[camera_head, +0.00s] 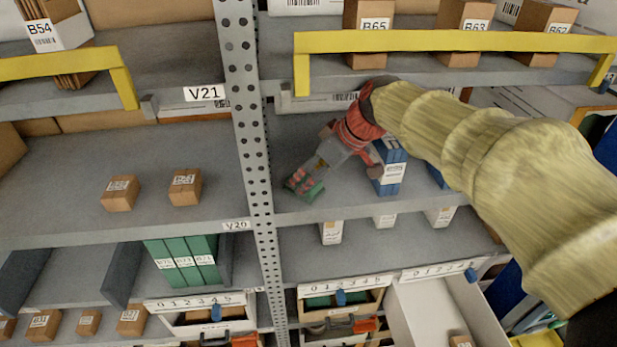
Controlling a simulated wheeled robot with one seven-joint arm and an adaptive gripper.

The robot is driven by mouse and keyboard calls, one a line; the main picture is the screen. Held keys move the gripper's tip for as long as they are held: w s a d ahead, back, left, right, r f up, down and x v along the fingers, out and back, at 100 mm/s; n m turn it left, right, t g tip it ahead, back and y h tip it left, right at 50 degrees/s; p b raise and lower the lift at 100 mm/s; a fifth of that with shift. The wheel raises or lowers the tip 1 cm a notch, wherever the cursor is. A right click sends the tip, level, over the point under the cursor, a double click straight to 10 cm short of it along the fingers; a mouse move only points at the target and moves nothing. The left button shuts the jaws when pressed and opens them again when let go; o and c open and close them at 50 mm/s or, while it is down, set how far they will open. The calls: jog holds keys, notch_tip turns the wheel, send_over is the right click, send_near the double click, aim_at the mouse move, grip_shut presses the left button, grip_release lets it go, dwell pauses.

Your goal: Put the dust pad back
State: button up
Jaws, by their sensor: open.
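My gripper (303,181) reaches in from the right to the middle shelf (290,140), just right of the perforated upright. Its fingers point down and left and are open. A small green piece (313,194) shows at the fingertips, partly covered by them; it may be the dust pad, but I cannot tell for sure. It appears to be at the shelf surface near the front edge. I cannot tell whether the fingers touch it.
Blue boxes with a white label (390,172) stand close right of my gripper. The perforated upright (243,100) is to its left. A yellow rail (440,41) runs above. Two small cartons (185,187) sit on the left shelf. An open white drawer (440,310) juts out below.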

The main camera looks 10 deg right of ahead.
jog(key=b+v, duration=0.1)
jog(key=v, duration=0.5)
jog(key=s+d+f+m+h, duration=0.2)
jog(key=s+d+f+m, duration=0.2)
jog(key=s, duration=0.8)
jog(key=s+d+f+m+t+h, duration=0.1)
jog(key=s+d+f+m+h, duration=0.1)
jog(key=s+d+f+m, duration=0.2)
jog(key=s+f+m, duration=0.1)
jog(key=s+f, duration=0.2)
jog(key=s, duration=0.4)
jog(key=shift+s+h, duration=0.4)
notch_tip(320, 180, down, 25)
jog(key=b, duration=2.5)
jog(key=shift+c, duration=1.1)
